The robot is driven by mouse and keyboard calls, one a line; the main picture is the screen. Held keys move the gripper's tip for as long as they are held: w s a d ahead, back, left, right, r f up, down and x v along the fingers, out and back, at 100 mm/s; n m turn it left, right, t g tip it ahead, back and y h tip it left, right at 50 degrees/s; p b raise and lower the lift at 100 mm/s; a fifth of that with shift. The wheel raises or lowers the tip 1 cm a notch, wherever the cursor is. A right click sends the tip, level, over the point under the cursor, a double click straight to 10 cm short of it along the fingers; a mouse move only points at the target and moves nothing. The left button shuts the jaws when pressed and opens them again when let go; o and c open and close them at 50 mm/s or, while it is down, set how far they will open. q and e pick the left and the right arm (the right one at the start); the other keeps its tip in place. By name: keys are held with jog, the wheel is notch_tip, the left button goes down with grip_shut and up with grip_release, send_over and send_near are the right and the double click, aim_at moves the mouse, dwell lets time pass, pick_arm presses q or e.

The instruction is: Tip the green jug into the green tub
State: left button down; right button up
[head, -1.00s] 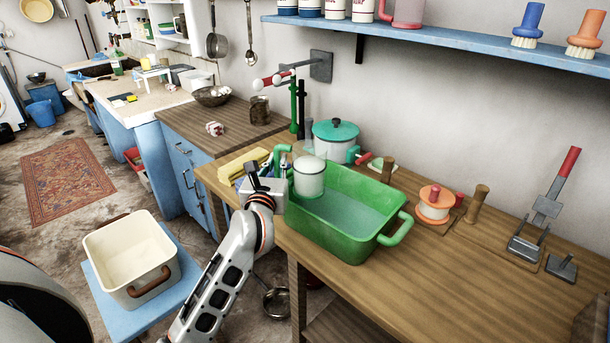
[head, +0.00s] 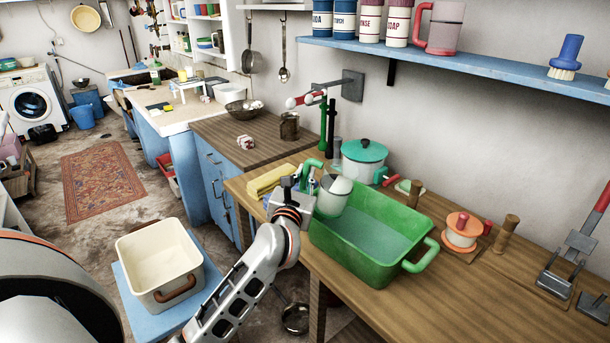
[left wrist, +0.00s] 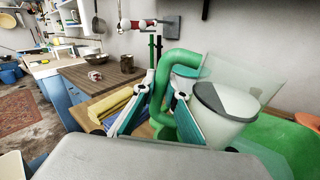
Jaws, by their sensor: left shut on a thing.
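The green jug has a clear body (head: 333,196) with whitish contents and a green handle (head: 312,168). It is tilted to the right, over the left end of the green tub (head: 415,266). The tub stands on the wooden bench and its floor looks blue-green. My left gripper (head: 295,190) is shut on the jug's handle, at the tub's left side. In the left wrist view the handle (left wrist: 182,58) stands between the two fingers, with the tilted body (left wrist: 240,80) to the right above the tub (left wrist: 290,145). No stream is visible. My right gripper is out of view.
A teal-lidded pot (head: 362,160) stands behind the tub. A yellow cloth-like thing (head: 268,182) lies left of the gripper. A cream basin (head: 158,262) sits on a low blue stand. The bench's front right is clear.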

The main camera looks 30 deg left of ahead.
aim_at(307, 166)
pick_arm(q)
jog(key=shift+r+m+t+p, duration=0.3)
jog(key=shift+r+m+p, duration=0.4)
jog(key=shift+r, duration=0.1)
jog(key=shift+r+m, duration=0.15)
jog(key=shift+m, duration=0.15)
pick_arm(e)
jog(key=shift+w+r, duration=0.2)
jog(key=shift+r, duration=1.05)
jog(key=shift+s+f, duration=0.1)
pick_arm(q)
jog(key=shift+d+r+p, duration=0.1)
jog(key=shift+p, duration=0.25)
jog(key=shift+d+r+m+p, duration=0.1)
jog(key=shift+r+m+p, duration=0.25)
jog(key=shift+m+p, duration=0.15)
jog(key=shift+d+r+m+p, duration=0.1)
jog(key=shift+r+m+p, duration=0.15)
jog(key=shift+m+p, duration=0.15)
jog(key=shift+d, duration=0.1)
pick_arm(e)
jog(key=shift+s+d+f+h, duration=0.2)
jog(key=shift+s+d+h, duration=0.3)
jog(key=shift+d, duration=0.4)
